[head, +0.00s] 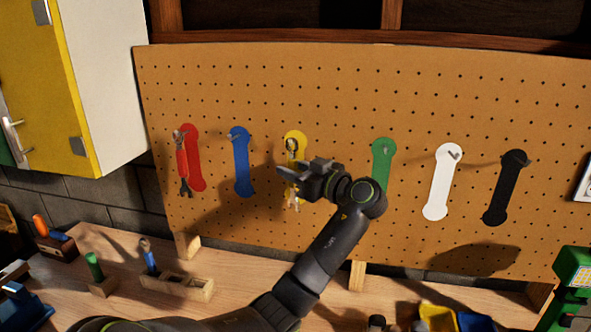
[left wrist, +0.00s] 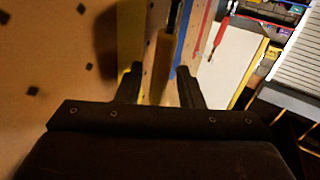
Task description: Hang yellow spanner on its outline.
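The yellow spanner (head: 291,146) is at the yellow outline (head: 299,135) on the pegboard, its ring end at the peg and its lower end (head: 293,203) showing below my gripper. It hangs roughly upright; its middle is hidden by the gripper. My left gripper (head: 284,173) is in front of the lower part of the outline, pointing left. In the left wrist view its two fingers (left wrist: 158,88) stand apart, with a dull yellow-brown shape (left wrist: 160,65) between them, probably the spanner handle. My right gripper is out of view.
The pegboard (head: 340,80) also has red (head: 196,170), blue (head: 241,165), green (head: 382,155), white (head: 442,185) and black (head: 505,190) outlines. A red-handled tool (head: 182,160) hangs on the red one. Wooden holders (head: 185,285) stand on the bench below.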

